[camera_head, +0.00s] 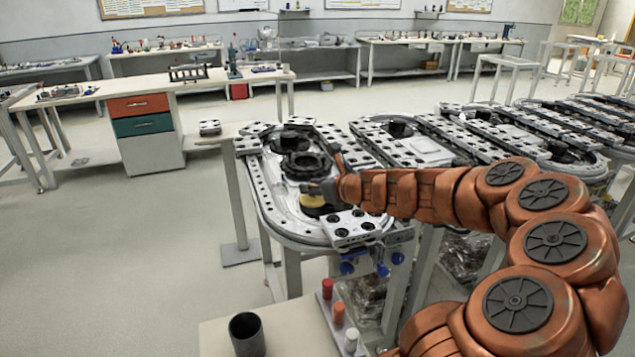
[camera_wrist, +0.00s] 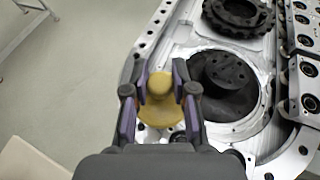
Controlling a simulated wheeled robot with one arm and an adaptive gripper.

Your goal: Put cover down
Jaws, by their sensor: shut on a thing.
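The cover is a round yellow disc with a knob on top (camera_wrist: 160,112); in the head view it shows as a yellow patch (camera_head: 312,201) under my gripper (camera_head: 326,188). In the wrist view my gripper (camera_wrist: 158,86) is shut on the cover's knob, one finger on each side. The cover is over the inner left edge of the metal ring track (camera_head: 284,212), left of a dark round hub (camera_wrist: 228,75) in the wrist view. I cannot tell whether its underside touches the track. My fingers hide part of it.
A dark toothed ring (camera_head: 303,163) lies on the track beyond the cover. A block with dark round holes (camera_head: 356,228) is at the near end. The floor at left is clear.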

